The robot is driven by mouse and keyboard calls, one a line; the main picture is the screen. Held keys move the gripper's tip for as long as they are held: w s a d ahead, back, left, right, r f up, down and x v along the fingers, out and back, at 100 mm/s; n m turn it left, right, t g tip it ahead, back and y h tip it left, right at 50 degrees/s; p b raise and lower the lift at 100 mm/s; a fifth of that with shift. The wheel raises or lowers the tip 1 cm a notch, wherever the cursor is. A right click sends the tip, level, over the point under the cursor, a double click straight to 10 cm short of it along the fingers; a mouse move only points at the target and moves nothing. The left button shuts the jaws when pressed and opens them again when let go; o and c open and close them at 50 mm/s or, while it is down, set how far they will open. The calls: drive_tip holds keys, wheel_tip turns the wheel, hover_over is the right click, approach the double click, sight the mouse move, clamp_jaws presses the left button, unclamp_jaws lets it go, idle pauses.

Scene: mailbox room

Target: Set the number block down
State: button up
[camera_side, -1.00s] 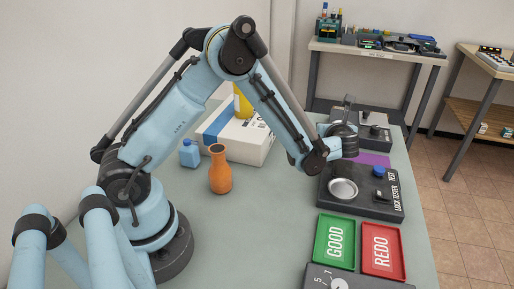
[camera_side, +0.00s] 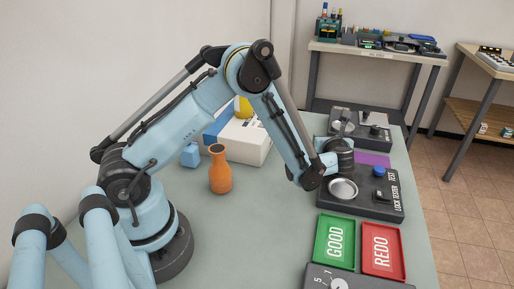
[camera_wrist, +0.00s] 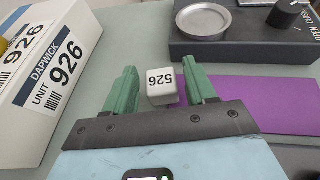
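I cannot tell for sure whether the block rests on the table. In the side view my gripper (camera_side: 343,122) is over the right part of the table, near the purple mat (camera_side: 373,159); the block does not show there.
A white box (camera_side: 247,142) labelled 926 stands left of the gripper. The lock tester (camera_side: 385,208) lies in front and a dark device (camera_wrist: 245,47) with a round dish behind. The green GOOD tray (camera_side: 335,241), red REDO tray (camera_side: 383,251) and orange vase (camera_side: 220,170) are also on the table.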

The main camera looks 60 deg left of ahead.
drive_tip(key=shift+o, duration=0.6)
drive_tip(key=v, duration=1.2)
drive_tip(key=shift+s+a+r, duration=0.1)
drive_tip(key=shift+s+a, duration=0.05)
drive_tip(key=shift+a, duration=0.05)
drive_tip(key=shift+s+a+r+n+h, duration=0.25)
drive_tip(key=shift+r+n+h, duration=0.15)
drive_tip(key=shift+r+n, duration=0.15)
drive_tip(key=s+r+n+h, duration=0.2)
drive_tip(key=s+n+h, duration=0.2)
drive_tip(key=s+n, duration=0.3)
drive_tip(key=s+r+n+h, duration=0.3)
drive_tip(key=s+n+h, duration=0.2)
drive_tip(key=n, duration=0.8)
drive_tip(key=shift+s+a+r+n+g+h, duration=0.3)
drive_tip(key=shift+s+r+n+g, duration=0.1)
drive_tip(key=shift+s, duration=0.55)
drive_tip(key=n, duration=0.1)
drive_tip(key=s+n+h, duration=0.1)
drive_tip(key=shift+s+d+n+t, duration=0.25)
drive_tip(key=shift+d+n+t, duration=0.05)
drive_tip(key=shift+d+n, duration=0.1)
drive_tip(key=shift+w+r, duration=0.1)
